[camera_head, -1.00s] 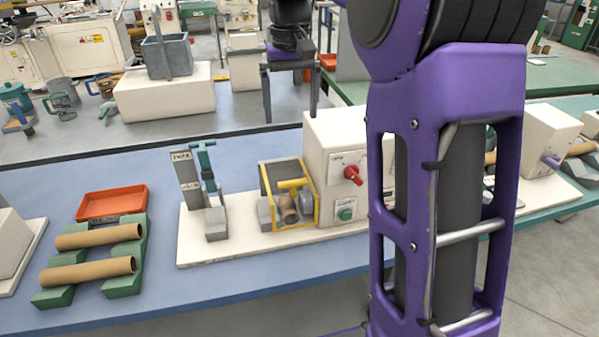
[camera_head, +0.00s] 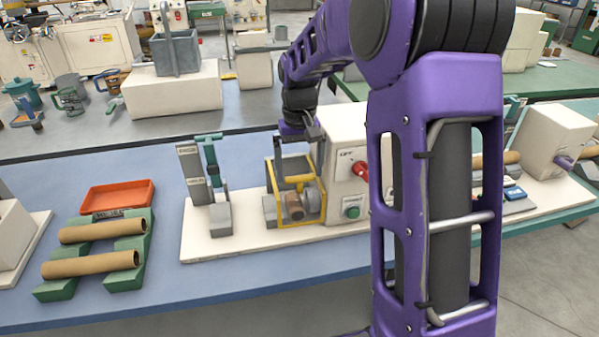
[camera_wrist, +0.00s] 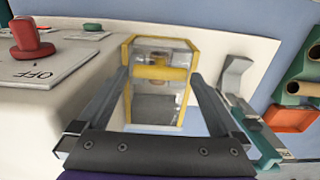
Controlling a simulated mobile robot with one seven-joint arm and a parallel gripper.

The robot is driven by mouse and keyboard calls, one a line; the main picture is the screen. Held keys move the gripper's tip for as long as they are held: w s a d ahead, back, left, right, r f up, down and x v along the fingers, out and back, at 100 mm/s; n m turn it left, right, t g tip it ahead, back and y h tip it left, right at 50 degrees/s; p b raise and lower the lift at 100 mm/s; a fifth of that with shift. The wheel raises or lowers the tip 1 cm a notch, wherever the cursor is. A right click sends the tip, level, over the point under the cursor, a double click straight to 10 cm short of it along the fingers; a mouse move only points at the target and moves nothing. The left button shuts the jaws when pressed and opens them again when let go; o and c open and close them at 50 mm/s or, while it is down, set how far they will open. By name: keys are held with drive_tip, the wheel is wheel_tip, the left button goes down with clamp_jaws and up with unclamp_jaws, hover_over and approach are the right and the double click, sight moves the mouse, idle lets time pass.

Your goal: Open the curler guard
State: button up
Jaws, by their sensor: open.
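The curler guard (camera_head: 322,195) is a yellow frame with clear panels on the cream machine base. It stands down around a brown roll (camera_head: 295,206) and looks closed. A thick yellow bar (camera_wrist: 160,73) crosses its top, also visible in the head view (camera_head: 299,179). My gripper (camera_head: 298,163) is above the guard, pointing down. In the wrist view, its open fingers (camera_wrist: 158,78) lie on either side of the guard, with the yellow bar between their tips. Nothing is gripped. I cannot tell whether the fingers touch the frame.
A cream housing (camera_head: 343,140) with a red switch knob (camera_head: 361,170) and green button (camera_head: 352,212) stands close right of the guard. A grey post with a green clamp (camera_head: 211,160) stands left. Farther left are cardboard tubes (camera_head: 92,264) and an orange tray (camera_head: 140,197).

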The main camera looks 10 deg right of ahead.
drive_tip(key=shift+f, duration=0.4)
clamp_jaws()
